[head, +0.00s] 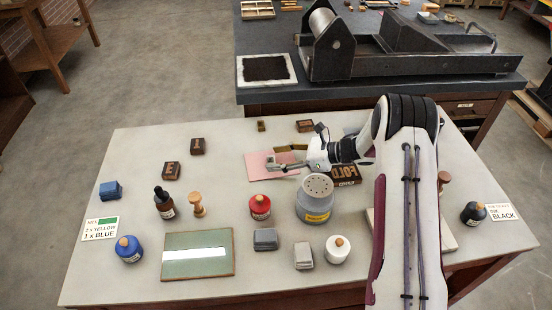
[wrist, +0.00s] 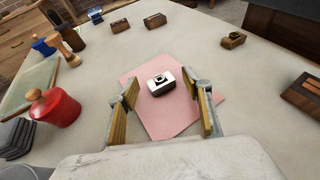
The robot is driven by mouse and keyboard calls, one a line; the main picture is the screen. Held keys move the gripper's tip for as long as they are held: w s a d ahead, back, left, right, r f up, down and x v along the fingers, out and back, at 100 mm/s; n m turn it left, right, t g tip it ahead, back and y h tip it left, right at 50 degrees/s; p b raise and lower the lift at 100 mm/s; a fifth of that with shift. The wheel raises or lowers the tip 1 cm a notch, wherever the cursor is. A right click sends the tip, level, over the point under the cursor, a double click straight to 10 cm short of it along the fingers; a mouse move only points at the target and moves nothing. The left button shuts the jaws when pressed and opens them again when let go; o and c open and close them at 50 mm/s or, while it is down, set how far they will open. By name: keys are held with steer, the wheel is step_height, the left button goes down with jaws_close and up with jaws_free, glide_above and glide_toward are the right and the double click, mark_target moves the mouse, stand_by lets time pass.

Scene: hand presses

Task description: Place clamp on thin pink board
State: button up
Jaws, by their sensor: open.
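The thin pink board (head: 259,173) lies flat on the grey table, and it also fills the middle of the wrist view (wrist: 181,119). A small dark block with a white-and-black top (wrist: 161,84) sits on the board; whether it is the clamp I cannot tell. My gripper (head: 279,158) is over the board, open and empty. In the wrist view, its yellow-padded fingers (wrist: 162,92) stand apart on either side of the board's middle, with the block beyond and between them. In the head view, my gripper partly hides the block and the board.
A grey canister (head: 315,200) and a red jar (head: 260,206) stand close in front of the board. A small brass-coloured block (head: 261,126) sits behind it. The dark FOLD block (head: 345,174) lies to the right. A glass plate (head: 198,255) lies front left.

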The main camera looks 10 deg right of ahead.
steer(key=v, duration=0.4)
steer(key=shift+r, duration=0.35)
step_height(320, 180, up, 6)
steer(key=shift+r, duration=0.15)
stand_by(0.6)
